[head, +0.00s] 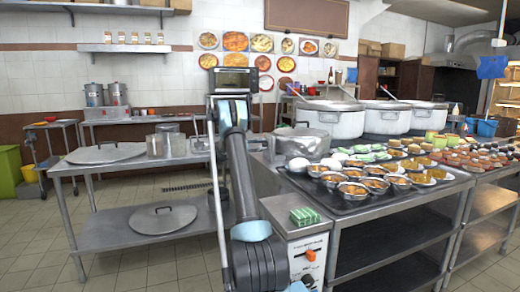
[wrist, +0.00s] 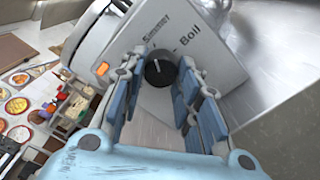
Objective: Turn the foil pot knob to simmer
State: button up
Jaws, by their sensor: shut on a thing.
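In the wrist view, a round black knob (wrist: 158,75) sits on a pale panel (wrist: 200,55) printed "Simmer" and "Boil". A small light mark shows at the knob's upper edge; exactly where it points between the two words is hard to tell. My gripper (wrist: 160,70), with blue-padded fingers, has one finger on each side of the knob and is shut on it.
In the head view, a counter with several food bowls (head: 355,190) and large white pots (head: 333,122) stands right. A steel table (head: 100,172) with lids is left. Floor is clear at front left.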

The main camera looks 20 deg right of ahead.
jog(key=o, duration=1.1)
jog(key=shift+c, duration=0.2)
jog(key=shift+a, duration=0.15)
jog(key=a, duration=1.1)
jog(key=shift+s+a, duration=0.2)
jog(key=shift+a, duration=0.15)
